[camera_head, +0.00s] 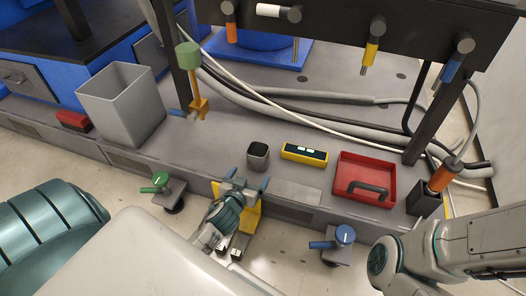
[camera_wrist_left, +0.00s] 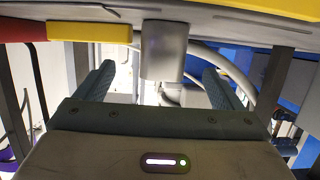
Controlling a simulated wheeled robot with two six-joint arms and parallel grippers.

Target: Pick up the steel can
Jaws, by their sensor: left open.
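The steel can (camera_head: 258,156), a short grey cylinder with a dark top, stands upright near the bench's front edge. My left gripper (camera_head: 248,178) is open and empty just in front of it, with its two fingertips pointing toward the can. In the left wrist view, which is upside down, the can (camera_wrist_left: 164,52) shows between the two spread fingers (camera_wrist_left: 159,85), with clear space on both sides. It appears ahead of the fingertips, apart from them. My right arm enters at the lower right of the head view, but its gripper is not visible.
A yellow box (camera_head: 305,153) sits just right of the can, with a red tray (camera_head: 387,165) beyond it. A grey bin (camera_head: 121,103) stands at the left. Cables run behind the can. Clamps with green (camera_head: 160,180) and blue (camera_head: 345,235) handles flank the bench front.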

